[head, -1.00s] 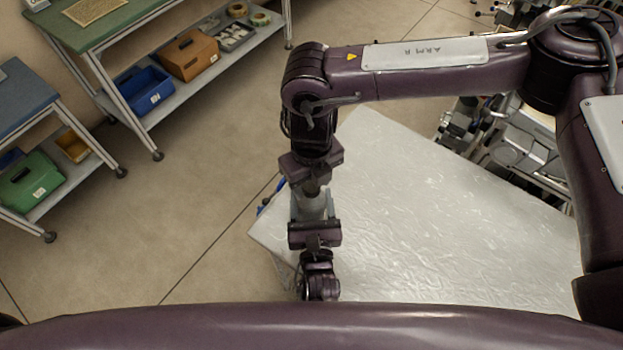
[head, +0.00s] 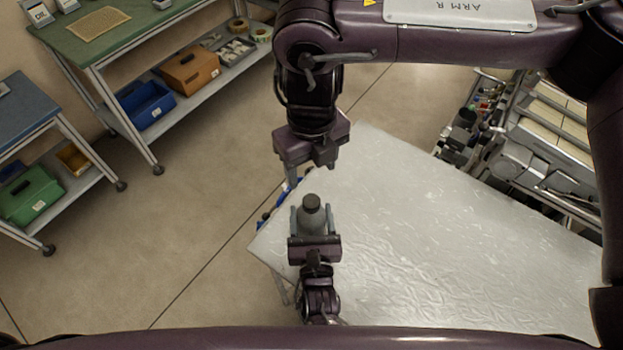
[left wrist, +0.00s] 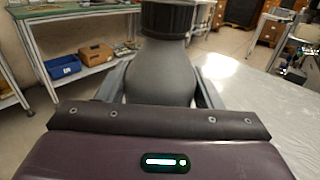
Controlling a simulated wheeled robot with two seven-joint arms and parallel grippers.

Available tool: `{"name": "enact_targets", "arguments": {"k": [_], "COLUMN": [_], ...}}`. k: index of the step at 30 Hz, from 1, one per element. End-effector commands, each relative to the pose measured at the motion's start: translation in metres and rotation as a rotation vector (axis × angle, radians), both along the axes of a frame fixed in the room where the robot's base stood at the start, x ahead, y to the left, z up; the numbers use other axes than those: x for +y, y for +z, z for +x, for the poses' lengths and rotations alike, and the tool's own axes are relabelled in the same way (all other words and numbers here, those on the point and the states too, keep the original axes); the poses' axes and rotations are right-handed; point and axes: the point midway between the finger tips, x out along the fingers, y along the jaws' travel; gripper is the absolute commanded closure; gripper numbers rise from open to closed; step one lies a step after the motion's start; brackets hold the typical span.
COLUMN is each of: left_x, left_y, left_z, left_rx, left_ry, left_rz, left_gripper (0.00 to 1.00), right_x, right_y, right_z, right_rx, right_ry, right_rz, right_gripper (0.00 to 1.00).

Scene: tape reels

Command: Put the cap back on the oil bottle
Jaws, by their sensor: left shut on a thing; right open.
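The oil bottle (head: 312,220) is grey and stands upright between the fingers of my left gripper (head: 314,222), which is shut on it. A dark cap (head: 311,201) sits on top of the bottle. In the left wrist view the bottle (left wrist: 160,72) shows its grey shoulder, with the ribbed dark cap (left wrist: 168,18) over its neck, cut off by the top edge. I cannot tell how tightly the cap is seated. My right gripper (head: 308,172) is open and empty, apart from the cap and above it in the head view; its fingers are partly hidden.
A white-covered table (head: 430,240) lies below and to the right, its surface clear. A green bench (head: 125,30) with a blue bin (head: 146,103) and a brown box (head: 190,72) stands upper left. Machinery (head: 545,150) stands at the right.

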Motion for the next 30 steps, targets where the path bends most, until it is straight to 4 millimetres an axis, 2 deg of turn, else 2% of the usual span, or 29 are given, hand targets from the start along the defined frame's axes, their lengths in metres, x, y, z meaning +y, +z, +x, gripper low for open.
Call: {"name": "enact_targets", "arguments": {"k": [5, 13, 14, 15, 19, 27, 30], "left_x": [-0.0001, -0.0001, -0.0001, -0.0001, 0.0000, -0.0002, -0.0009], "left_y": [0.0001, 0.0002, 0.0002, 0.0002, 0.0001, -0.0001, -0.0011], "left_z": [0.0000, 0.0000, 0.0000, 0.0000, 0.0000, -0.0007, -0.0073], "left_rx": [0.000, 0.000, 0.000, 0.000, 0.000, 0.000, 0.001], "left_ry": [0.000, 0.000, 0.000, 0.000, 0.000, 0.000, -0.001], "left_rz": [0.000, 0.000, 0.000, 0.000, 0.000, 0.000, 0.000], "left_gripper": [1.00, 1.00, 0.38, 0.32, 0.15, 0.15, 0.15], "right_x": [0.0001, 0.0001, 0.0001, 0.0001, 0.0002, 0.0002, 0.0001], "right_y": [0.0133, 0.0143, 0.0143, 0.0142, 0.0140, 0.0137, 0.0119], "right_z": [-0.0003, -0.0005, -0.0005, -0.0005, -0.0004, -0.0004, -0.0005], "right_rx": [0.001, 0.001, 0.001, 0.001, 0.001, 0.001, 0.001], "right_ry": [0.000, 0.000, 0.000, 0.001, 0.001, 0.001, 0.001], "right_rz": [0.001, 0.001, 0.001, 0.000, 0.000, 0.000, -0.001], "right_gripper": [0.40, 0.40, 0.40, 0.40, 0.40, 0.40, 0.40]}}
